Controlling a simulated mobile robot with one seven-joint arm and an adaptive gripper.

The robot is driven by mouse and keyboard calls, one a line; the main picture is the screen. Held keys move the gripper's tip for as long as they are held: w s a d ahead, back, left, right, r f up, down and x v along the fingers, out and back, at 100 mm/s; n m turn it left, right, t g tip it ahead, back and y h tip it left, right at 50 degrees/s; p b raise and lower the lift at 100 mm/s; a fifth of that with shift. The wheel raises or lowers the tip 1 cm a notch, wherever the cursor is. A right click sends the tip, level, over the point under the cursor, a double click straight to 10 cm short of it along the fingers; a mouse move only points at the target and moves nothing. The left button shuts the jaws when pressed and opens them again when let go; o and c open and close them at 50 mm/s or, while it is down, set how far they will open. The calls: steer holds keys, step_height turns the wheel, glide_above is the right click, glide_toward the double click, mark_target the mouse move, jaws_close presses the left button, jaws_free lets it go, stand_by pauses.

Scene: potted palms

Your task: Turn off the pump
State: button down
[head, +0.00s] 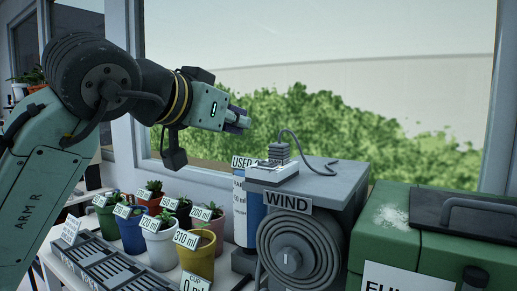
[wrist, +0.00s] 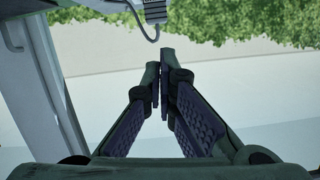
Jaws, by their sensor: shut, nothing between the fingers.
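My gripper (head: 241,121) is shut and empty, raised in front of the window, above and left of the grey box. In the wrist view my gripper's fingertips (wrist: 164,62) are together with nothing between them. A dark plug (head: 279,153) with a cable stands upright in a white socket block (head: 273,174) on top of the grey box (head: 335,190). A ribbed plug-like piece with a curved cable (wrist: 153,10) shows at the top edge of the wrist view, apart from my fingers. No part is labelled as a pump, and I cannot tell any switch's state.
Several labelled plant pots (head: 160,245) stand to the left. A blue-and-white canister (head: 247,220) stands beside the box. A green case (head: 420,245) fills the right. Air above the box is free.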

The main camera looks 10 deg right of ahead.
steer(key=shift+s, duration=0.1)
steer(key=p, duration=0.2)
glide_above(268, 164)
steer(key=v, duration=0.2)
step_height(268, 164, down, 2)
steer(key=shift+f, duration=0.2)
steer(key=f, duration=0.1)
steer(key=w+f+p, duration=0.1)
steer(key=f, duration=0.1)
steer(key=shift+f, duration=0.7)
steer(key=shift+f, duration=0.1)
